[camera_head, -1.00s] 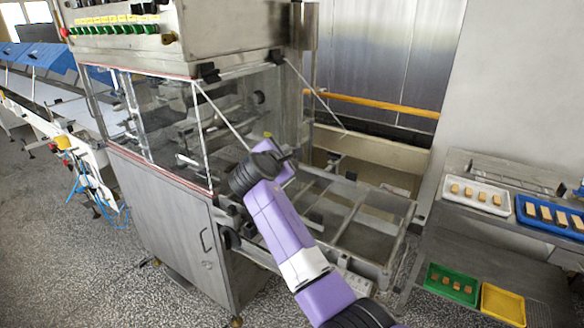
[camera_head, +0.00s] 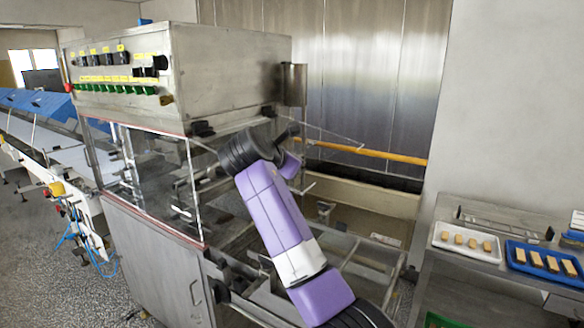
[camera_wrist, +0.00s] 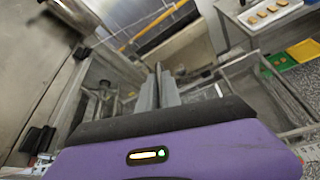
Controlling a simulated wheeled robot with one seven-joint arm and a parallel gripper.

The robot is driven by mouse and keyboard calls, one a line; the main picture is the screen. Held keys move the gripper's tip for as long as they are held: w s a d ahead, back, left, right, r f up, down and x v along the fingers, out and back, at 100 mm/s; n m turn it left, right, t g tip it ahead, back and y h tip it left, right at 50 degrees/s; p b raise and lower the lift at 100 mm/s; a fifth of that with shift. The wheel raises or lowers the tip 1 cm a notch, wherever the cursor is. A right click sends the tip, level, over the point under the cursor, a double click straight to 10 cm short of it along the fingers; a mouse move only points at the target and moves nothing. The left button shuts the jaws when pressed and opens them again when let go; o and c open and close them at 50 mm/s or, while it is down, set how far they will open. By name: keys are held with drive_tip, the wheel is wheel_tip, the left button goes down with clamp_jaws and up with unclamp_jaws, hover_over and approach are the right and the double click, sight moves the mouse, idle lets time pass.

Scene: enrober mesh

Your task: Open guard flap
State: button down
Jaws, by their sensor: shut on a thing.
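The guard flap (camera_head: 340,142) is a clear panel with thin pale edges on the right end of the steel machine. It hangs from black hinges (camera_head: 203,129) under the control box and is tilted well outward. My gripper (camera_wrist: 158,84) is shut, its grey fingers close together in the wrist view, on what appears to be the flap. The clear panel and the contact at the fingertips are hard to make out. In the head view my purple arm hides part of the flap, and the fingertips cannot be made out.
The control box (camera_head: 180,75) overhangs the flap. An open metal frame (camera_head: 365,262) lies below. A yellow rail (camera_head: 375,154) runs behind along the metal wall. At right, a side table (camera_head: 470,272) bears a white tray (camera_head: 440,243) and a blue tray (camera_head: 572,279).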

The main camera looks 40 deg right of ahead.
drive_tip(key=shift+d+r, duration=0.15)
drive_tip(key=shift+r, duration=0.3)
drive_tip(key=c, duration=1.8)
unclamp_jaws()
drive_tip(key=shift+f, duration=0.2)
drive_tip(key=shift+a, duration=0.25)
drive_tip(key=b+v, duration=0.2)
drive_tip(key=v, duration=0.5)
drive_tip(key=shift+s+a+r, duration=0.1)
drive_tip(key=shift+r, duration=0.05)
